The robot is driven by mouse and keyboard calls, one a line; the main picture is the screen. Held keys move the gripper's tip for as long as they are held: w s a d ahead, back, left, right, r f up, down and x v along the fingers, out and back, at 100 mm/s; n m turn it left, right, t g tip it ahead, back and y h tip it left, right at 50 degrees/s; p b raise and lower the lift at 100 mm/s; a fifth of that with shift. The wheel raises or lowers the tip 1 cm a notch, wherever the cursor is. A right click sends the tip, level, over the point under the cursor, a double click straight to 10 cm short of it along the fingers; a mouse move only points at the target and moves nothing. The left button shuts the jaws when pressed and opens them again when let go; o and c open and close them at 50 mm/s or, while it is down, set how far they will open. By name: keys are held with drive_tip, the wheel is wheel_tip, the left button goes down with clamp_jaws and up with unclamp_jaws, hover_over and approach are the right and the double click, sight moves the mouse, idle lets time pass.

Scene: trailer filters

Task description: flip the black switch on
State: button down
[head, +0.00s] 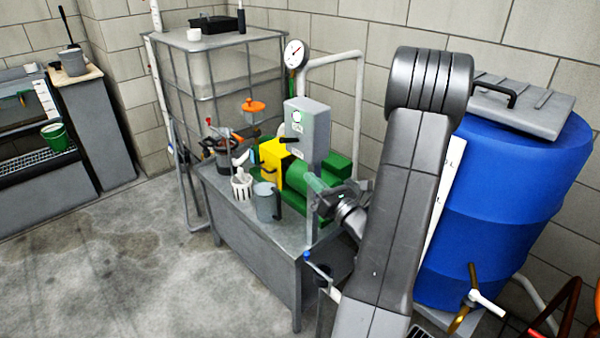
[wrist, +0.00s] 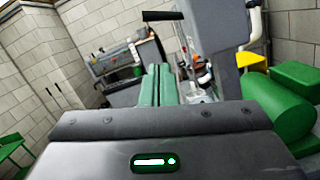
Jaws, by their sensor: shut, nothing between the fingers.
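In the wrist view the black lever (wrist: 162,15) shows near the top, reaching left from the grey box (wrist: 215,28). My gripper (head: 316,184) is below and right of the box in the head view. In the wrist view my gripper's green fingers (wrist: 157,72) are together and empty, apart from the lever, which appears above their tips. Whether the lever is on or off is unclear.
The green and yellow pump (head: 272,160) and a grey pitcher (head: 267,202) crowd the table (head: 262,235). A white slotted cup (head: 241,187) stands beside them. A caged tank (head: 222,75) is behind, and a blue barrel (head: 500,210) at right.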

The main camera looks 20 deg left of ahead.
drive_tip(key=shift+v, duration=1.7)
drive_tip(key=r+p+x, duration=0.1)
drive_tip(key=p+x, duration=0.1)
drive_tip(key=x, duration=0.9)
drive_tip(key=shift+w+d+f+n+g+y, duration=0.2)
drive_tip(key=shift+w+d+f+n+g, duration=0.35)
drive_tip(key=shift+n, duration=0.9)
drive_tip(key=shift+w+d+f+n+g+y, duration=0.2)
drive_tip(key=shift+f+n, duration=0.65)
drive_tip(key=shift+n, duration=0.65)
drive_tip(key=shift+w+d+f+n+g+y, duration=0.2)
drive_tip(key=shift+w+d+f+n+g, duration=0.35)
drive_tip(key=shift+n, duration=0.9)
drive_tip(key=shift+s+a+f, duration=0.15)
drive_tip(key=shift+s+f, duration=0.1)
